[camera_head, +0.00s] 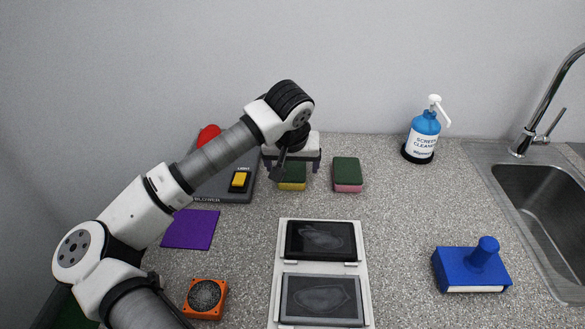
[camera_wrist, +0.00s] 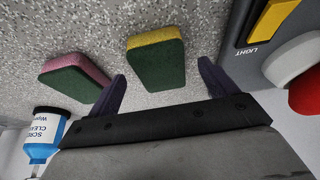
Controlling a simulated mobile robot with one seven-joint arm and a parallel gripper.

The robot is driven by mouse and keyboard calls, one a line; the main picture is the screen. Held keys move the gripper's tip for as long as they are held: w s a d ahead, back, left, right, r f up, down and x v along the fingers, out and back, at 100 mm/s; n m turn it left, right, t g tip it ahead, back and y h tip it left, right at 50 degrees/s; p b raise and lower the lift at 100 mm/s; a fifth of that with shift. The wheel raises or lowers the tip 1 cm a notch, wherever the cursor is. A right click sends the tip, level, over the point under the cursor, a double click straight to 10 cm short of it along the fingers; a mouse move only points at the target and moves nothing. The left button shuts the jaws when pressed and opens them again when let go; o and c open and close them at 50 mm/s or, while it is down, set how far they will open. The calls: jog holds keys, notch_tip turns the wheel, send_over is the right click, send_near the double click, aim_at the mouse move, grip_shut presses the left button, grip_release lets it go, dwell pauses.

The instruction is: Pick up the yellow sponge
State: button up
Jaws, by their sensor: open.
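The yellow sponge (camera_head: 292,184) has a dark green top and a yellow lower side. It lies on the speckled counter, partly hidden by my gripper in the head view. My gripper (camera_head: 291,168) is above its far part with the fingers pointing down. In the wrist view the yellow sponge (camera_wrist: 155,62) lies ahead of and between the two open fingers of my gripper (camera_wrist: 162,86). Nothing is held between the fingers.
A green and pink sponge (camera_head: 347,175) lies just right of the yellow one. A white frame with two dark screens (camera_head: 320,241) lies in front. A blue cleaner bottle (camera_head: 422,137) stands right.

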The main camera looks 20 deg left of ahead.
aim_at(292, 170)
jog(key=shift+x, duration=1.3)
jog(key=c, duration=1.1)
jog(key=shift+o, duration=0.2)
jog(key=shift+r, duration=0.1)
notch_tip(292, 170, up, 20)
jog(key=b, duration=0.2)
